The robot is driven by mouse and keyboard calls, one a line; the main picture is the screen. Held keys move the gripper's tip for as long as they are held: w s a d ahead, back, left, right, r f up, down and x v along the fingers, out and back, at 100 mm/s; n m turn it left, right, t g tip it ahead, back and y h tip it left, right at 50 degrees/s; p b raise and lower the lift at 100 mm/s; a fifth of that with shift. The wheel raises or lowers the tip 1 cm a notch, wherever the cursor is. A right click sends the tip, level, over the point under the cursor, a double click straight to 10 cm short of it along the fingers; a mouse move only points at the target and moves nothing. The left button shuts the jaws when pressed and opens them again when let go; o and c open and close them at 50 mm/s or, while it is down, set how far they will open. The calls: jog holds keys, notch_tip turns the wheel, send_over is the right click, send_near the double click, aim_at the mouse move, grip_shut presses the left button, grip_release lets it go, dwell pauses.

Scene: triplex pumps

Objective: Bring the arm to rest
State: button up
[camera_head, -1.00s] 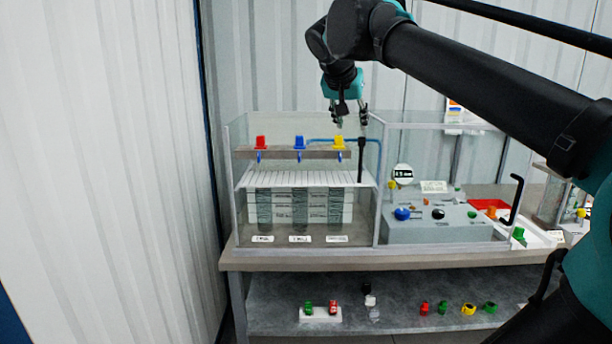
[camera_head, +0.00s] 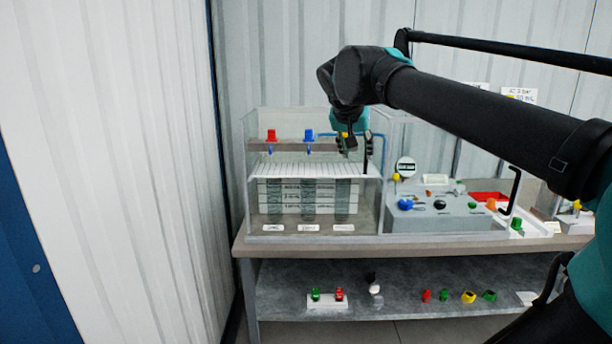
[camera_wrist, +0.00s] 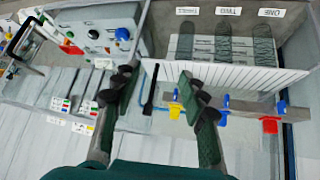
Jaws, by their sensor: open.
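My gripper (camera_head: 358,143) hangs from my black arm in the head view, fingers pointing down. It is in front of or over the clear case (camera_head: 249,180); the exact depth is hard to tell. In the wrist view my gripper (camera_wrist: 158,90) shows its two dark fingers spread apart with nothing between them. In the head view the gripper mostly hides the yellow valve. The red valve (camera_head: 271,136) and the blue valve (camera_head: 309,136) sit on the shelf to its left.
The pump case stands on a bench (camera_head: 440,244). A grey control box (camera_head: 445,212) with knobs is on the right, near a black crank handle (camera_head: 512,190). Small coloured parts lie on the lower shelf (camera_head: 400,305). A white wall panel (camera_head: 110,160) closes off the left.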

notch_tip(320, 180, down, 14)
jog(key=s+d+g, duration=0.1)
jog(key=s+d, duration=0.1)
jog(key=d, duration=0.1)
jog(key=s+d+f+n+y, duration=0.1)
jog(key=s+f, duration=0.4)
jog(key=f, duration=0.4)
jog(key=s+d+f+n+g+y, duration=0.1)
jog(key=s+f, duration=0.5)
jog(key=f, duration=0.3)
jog(key=s+d+f+n+g+y, duration=0.1)
jog(key=s+f, duration=0.5)
jog(key=f, duration=0.3)
jog(key=shift+n, duration=0.4)
jog(key=shift+w+r, duration=0.1)
